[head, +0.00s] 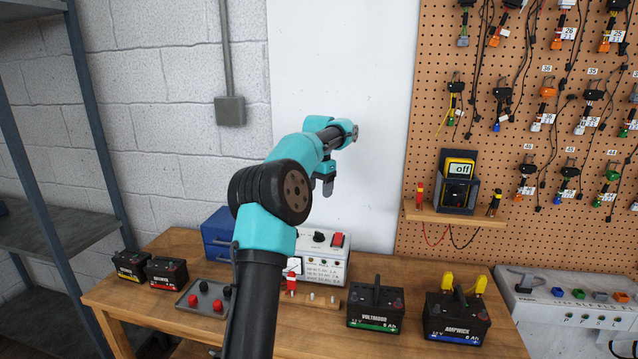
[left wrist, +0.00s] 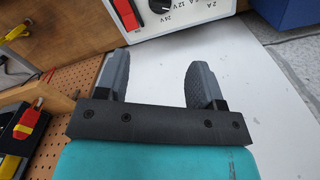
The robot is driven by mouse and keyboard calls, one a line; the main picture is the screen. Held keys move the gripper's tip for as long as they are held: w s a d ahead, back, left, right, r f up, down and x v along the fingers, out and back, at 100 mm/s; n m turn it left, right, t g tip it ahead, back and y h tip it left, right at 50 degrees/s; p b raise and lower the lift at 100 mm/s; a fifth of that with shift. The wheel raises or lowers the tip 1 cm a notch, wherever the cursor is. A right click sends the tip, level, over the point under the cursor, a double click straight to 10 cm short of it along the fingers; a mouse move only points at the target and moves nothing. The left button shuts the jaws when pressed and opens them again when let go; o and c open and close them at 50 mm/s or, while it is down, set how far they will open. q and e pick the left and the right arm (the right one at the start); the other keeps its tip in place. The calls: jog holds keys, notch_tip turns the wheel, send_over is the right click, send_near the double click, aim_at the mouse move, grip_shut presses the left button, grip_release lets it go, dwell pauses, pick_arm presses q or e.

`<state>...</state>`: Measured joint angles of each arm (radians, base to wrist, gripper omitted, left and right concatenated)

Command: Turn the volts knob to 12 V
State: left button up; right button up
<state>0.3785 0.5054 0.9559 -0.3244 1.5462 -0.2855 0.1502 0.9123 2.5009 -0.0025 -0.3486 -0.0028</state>
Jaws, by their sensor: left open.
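The white charger box (head: 335,262) stands at the back of the wooden bench, partly hidden behind my left arm. Its black volts knob (head: 318,237) sits on the front panel beside a red switch (head: 338,240). In the left wrist view the knob (left wrist: 161,5) is cut off by the top edge, with "12V" and "24V" printed near it; I cannot tell its setting. My left gripper (head: 327,186) is above the box, clear of the knob. In the left wrist view its two fingers (left wrist: 157,68) are wide apart with nothing between them. My right gripper is not in view.
A blue box (head: 217,232) stands left of the charger. Batteries (head: 375,305) and a grey tray (head: 205,298) with red and black knobs occupy the bench front. A multimeter reading "off" (head: 458,182) rests on a pegboard shelf. The air above the bench is open.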

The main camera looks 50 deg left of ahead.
pick_arm(q)
jog(key=shift+r, duration=0.95)
jog(key=shift+d, duration=0.1)
